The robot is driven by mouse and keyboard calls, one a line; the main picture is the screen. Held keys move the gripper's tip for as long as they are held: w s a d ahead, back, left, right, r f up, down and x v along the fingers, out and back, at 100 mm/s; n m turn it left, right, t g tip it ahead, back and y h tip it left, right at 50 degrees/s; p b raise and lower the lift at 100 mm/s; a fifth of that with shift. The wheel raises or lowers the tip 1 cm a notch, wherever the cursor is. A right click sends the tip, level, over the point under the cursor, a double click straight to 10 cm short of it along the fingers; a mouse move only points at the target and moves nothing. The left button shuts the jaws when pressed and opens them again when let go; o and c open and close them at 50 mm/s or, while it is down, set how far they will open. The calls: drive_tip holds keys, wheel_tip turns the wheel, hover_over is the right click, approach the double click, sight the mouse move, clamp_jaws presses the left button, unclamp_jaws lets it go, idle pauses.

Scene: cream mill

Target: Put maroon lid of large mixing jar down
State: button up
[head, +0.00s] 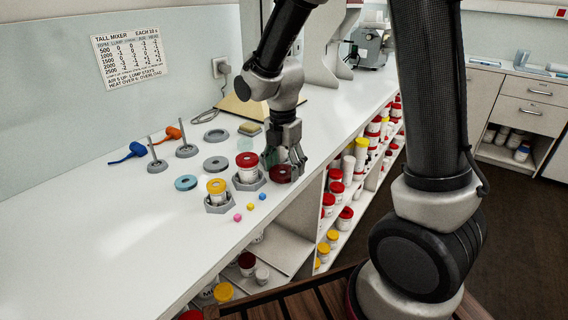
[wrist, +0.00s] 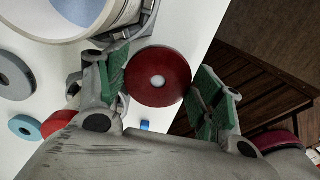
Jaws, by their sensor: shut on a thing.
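The maroon lid (wrist: 158,70) is a round disc with a pale centre, between the green pads of my gripper (wrist: 161,84) in the wrist view. In the head view the lid (head: 281,174) is at my gripper's fingertips (head: 284,162), low over the white counter near its front edge. I cannot tell whether it touches the counter. My gripper is shut on the lid. Just left of it a white jar with a red top (head: 247,162) stands in a grey hexagonal holder. In the wrist view a wide, pale round rim (wrist: 105,25) is cut off by the top edge.
A yellow-topped jar (head: 216,188) stands in another holder further left. Small coloured cubes (head: 250,206) lie in front of the jars. Grey and blue rings (head: 186,182), stands and two mallets lie behind. The counter's left part (head: 90,245) is clear. Shelves of jars are below the front edge.

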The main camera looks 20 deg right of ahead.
drive_tip(key=o, duration=0.7)
drive_tip(key=shift+o, duration=0.2)
wheel_tip(320, 180, up, 13)
drive_tip(key=s+d+r+m+t, duration=0.2)
drive_tip(key=s+d+m, duration=0.5)
drive_tip(key=m, duration=0.5)
drive_tip(key=s+d+r+m+t, duration=0.2)
drive_tip(key=s+d+m, duration=0.5)
drive_tip(key=s+m, duration=0.5)
drive_tip(key=shift+s+d+r+m, duration=0.2)
drive_tip(key=shift+r+m, duration=0.2)
drive_tip(key=shift+m, duration=0.2)
